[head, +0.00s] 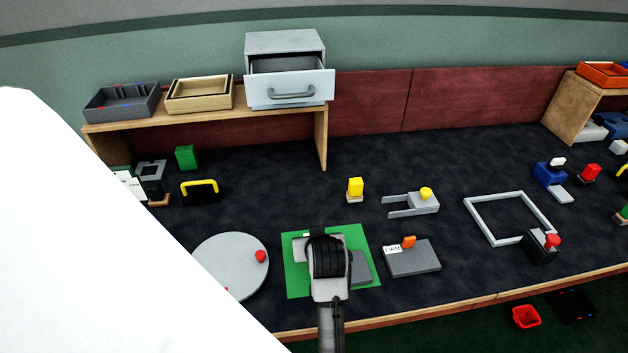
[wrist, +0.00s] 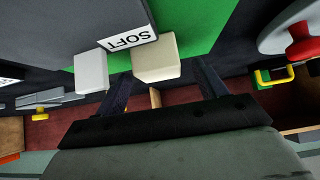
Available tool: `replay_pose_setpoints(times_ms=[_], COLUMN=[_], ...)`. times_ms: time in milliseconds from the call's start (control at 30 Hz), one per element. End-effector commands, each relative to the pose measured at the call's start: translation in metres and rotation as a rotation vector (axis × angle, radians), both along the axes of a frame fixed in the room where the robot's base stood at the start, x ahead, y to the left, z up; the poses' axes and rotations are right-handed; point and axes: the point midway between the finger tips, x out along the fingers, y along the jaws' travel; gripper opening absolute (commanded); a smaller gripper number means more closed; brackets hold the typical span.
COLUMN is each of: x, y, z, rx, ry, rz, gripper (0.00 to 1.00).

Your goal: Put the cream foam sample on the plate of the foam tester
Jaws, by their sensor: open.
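The cream foam sample (wrist: 157,58) is a small block at the edge of the green mat (wrist: 205,25) in the wrist view. My gripper (wrist: 160,77) is open, with one dark finger on each side of the block and gaps between. A dark grey slab (wrist: 75,25) with a SOFT label (wrist: 127,36) lies beside the block, and a light grey block (wrist: 90,72) stands to its left. In the head view my gripper (head: 328,258) is over the green mat (head: 298,285) and hides the sample. I cannot tell which object is the foam tester.
A FIRM-labelled grey slab (head: 412,260) lies right of the mat, a round grey plate (head: 230,265) with a red knob left. Behind stand a yellow block (head: 355,187) and a pronged grey fixture (head: 412,205). A square frame (head: 508,240) lies right.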

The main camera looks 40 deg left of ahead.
Motion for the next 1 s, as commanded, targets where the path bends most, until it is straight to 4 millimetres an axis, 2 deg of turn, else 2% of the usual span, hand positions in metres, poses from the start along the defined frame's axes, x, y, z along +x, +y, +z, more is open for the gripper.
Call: replay_pose_setpoints(times_ms=[133, 367, 467, 733, 800, 1000], x=[0.0067, 0.0080, 0.0079, 0.0080, 0.0079, 0.0080], y=[0.0080, 0.0091, 0.0090, 0.0089, 0.0088, 0.0089], z=[-0.0101, -0.0122, -0.0120, -0.0118, -0.0118, -0.0108], rx=[-0.001, 0.000, 0.000, 0.000, 0.000, 0.001], ry=[0.001, -0.001, -0.001, -0.001, -0.001, -0.002], rz=[0.000, -0.001, -0.001, -0.001, -0.001, -0.001], gripper=[0.71, 0.71, 0.60, 0.25, 0.20, 0.20])
